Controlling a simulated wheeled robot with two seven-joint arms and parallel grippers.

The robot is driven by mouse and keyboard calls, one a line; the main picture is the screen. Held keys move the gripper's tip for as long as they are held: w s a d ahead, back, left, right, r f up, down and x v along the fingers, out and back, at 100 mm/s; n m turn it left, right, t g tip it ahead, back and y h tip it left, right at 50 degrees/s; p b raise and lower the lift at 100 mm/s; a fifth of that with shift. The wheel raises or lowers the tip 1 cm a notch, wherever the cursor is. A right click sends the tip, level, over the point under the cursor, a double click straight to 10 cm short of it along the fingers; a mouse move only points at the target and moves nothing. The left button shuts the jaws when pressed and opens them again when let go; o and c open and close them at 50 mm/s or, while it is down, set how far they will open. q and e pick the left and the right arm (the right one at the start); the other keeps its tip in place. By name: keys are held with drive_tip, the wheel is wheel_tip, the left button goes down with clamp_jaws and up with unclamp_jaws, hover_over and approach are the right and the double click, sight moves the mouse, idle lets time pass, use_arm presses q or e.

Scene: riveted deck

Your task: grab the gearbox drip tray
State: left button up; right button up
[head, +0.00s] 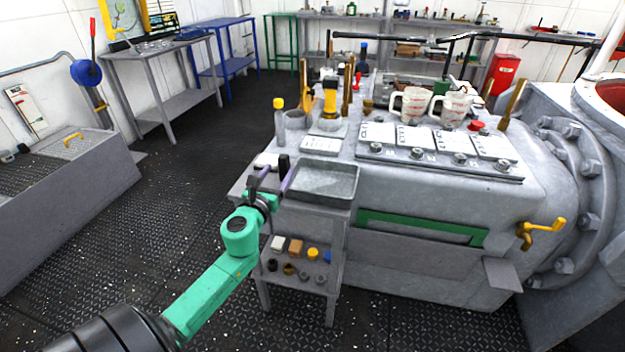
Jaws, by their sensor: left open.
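A shallow grey rectangular tray (318,198) sits on top of a small grey stand beside the large grey gearbox housing (420,210); I take it as the drip tray. It looks empty. My left gripper (272,176), on a green arm, is open at the tray's left end. Its dark and purple fingers point up and away from me, close to the tray's left rim. I cannot tell whether they touch the rim or straddle it. My right gripper is not in view.
The stand's lower shelf (300,278) holds several small blocks and fittings. Two measuring jugs (410,104) and yellow-handled tools (330,100) stand on the housing behind. The dark floor at left is clear.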

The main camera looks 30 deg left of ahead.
sight(282, 165)
use_arm(q)
drive_tip(key=x, duration=0.6)
drive_tip(key=shift+s+f+b, duration=0.1)
drive_tip(key=shift+f+b, duration=0.15)
drive_tip(key=shift+b, duration=0.05)
drive_tip(key=shift+s+r, duration=0.1)
clamp_jaws()
